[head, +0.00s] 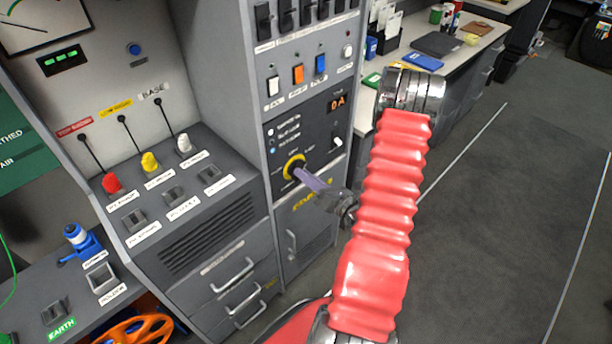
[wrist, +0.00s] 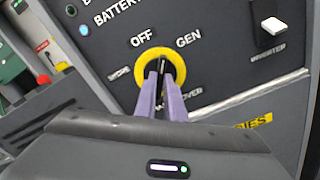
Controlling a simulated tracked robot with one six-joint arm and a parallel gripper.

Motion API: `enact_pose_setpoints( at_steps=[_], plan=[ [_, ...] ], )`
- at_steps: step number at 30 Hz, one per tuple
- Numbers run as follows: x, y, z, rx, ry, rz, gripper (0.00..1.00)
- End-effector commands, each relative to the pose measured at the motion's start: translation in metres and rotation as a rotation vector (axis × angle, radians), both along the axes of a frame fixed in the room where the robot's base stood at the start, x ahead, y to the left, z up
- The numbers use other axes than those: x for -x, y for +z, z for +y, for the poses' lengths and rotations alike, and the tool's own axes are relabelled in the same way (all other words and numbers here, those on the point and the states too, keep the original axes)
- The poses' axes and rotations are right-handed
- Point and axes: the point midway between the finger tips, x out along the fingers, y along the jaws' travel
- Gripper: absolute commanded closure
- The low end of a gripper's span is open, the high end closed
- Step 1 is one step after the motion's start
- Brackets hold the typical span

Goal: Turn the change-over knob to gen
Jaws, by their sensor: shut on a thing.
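The change-over knob is a black handle on a yellow ring (wrist: 142,64), low on the dark panel of the grey cabinet; the ring also shows in the head view (head: 289,164). In the wrist view OFF is printed above it, GEN at its upper right and SHORE at its left. My gripper (wrist: 160,76) has its purple fingers shut on the black handle, one on each side. In the head view the gripper (head: 301,175) reaches the knob from the lower right. The handle's narrow top shows between the fingertips; its exact pointing direction is hard to tell.
A white rocker switch (wrist: 273,26) labelled INVERTER sits right of the knob. Above it are white, orange (head: 298,74) and blue switches. A console with red (head: 112,183), yellow and white plugs stands at the left. A desk (head: 468,62) is behind. The floor at right is clear.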

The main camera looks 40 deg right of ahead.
Motion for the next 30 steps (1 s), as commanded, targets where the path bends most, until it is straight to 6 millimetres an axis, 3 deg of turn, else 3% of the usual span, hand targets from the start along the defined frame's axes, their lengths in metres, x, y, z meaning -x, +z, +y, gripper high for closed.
enact_pose_setpoints(
  at_steps=[15, 30],
  plan=[
    [0.0008, -0.0023, -0.0005, -0.393, -0.004, 0.017, 1.00],
    [0.0010, -0.0025, -0.0014, -0.463, -0.007, 0.019, 1.00]
  ],
)
